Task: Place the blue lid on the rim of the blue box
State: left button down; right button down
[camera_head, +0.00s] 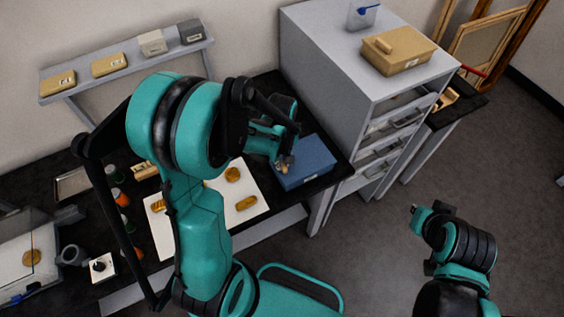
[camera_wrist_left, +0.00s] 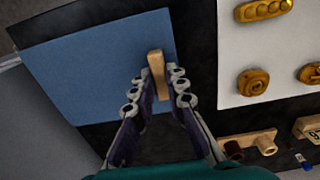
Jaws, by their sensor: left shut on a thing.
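In the head view a blue, flat-topped shape (camera_head: 306,161), the box or its lid, is at the right end of the dark bench. My left gripper (camera_head: 285,165) is over its left side, partly covered by its own arm. In the left wrist view the fingers (camera_wrist_left: 157,90) are shut on a pale wooden handle (camera_wrist_left: 156,68) near the right edge of a flat blue surface (camera_wrist_left: 95,60), which looks like the lid. Whether the lid touches the box rim cannot be told. My right arm (camera_head: 462,245) is over the floor at lower right; its fingers are not clear.
A white board (camera_head: 258,185) with several gilt ornaments lies left of the blue shape. A grey drawer cabinet (camera_head: 335,75) with a tan box (camera_head: 398,50) on top stands behind to the right. A wall shelf (camera_head: 125,68) carries small boxes. Bottles and tools crowd the bench's left.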

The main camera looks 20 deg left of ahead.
pick_arm(q)
jog(key=c, duration=1.5)
grip_release()
jog(key=shift+c, duration=0.2)
notch_tip(320, 180, up, 11)
jog(key=p, duration=0.3)
jog(key=s+d+r+m+t, duration=0.2)
jog(key=s+r+m+t, duration=0.5)
jog(key=s+r+m, duration=0.1)
jog(key=shift+s+d+r+m, duration=0.3)
jog(key=shift+s+m, duration=0.2)
jog(key=shift+m, duration=0.6)
